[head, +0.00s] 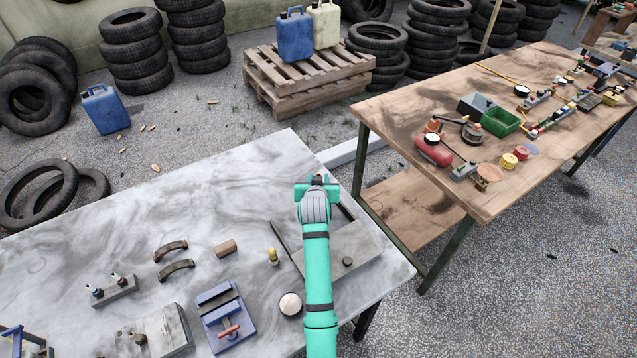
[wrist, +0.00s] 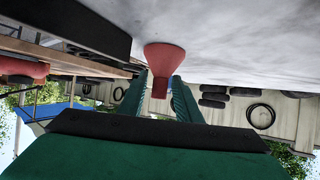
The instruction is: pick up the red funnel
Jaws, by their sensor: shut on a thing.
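The red funnel (wrist: 165,62) shows in the wrist view, its wide end toward the pale marbled table (wrist: 240,35) and its narrow spout between the two teal fingers. My gripper (wrist: 157,97) is shut on the spout. Whether the funnel's rim touches the table or hangs just above it, I cannot tell. In the head view my gripper (head: 317,184) is over the far right part of the marbled table (head: 200,190), and my arm hides the funnel there.
A grey flat plate (head: 355,248) lies under and right of my arm. A blue vice (head: 224,315), a round white-topped item (head: 290,304) and a small yellow item (head: 273,256) are left of it. A wooden table (head: 420,165) with several parts stands at right. The marbled table's far left is clear.

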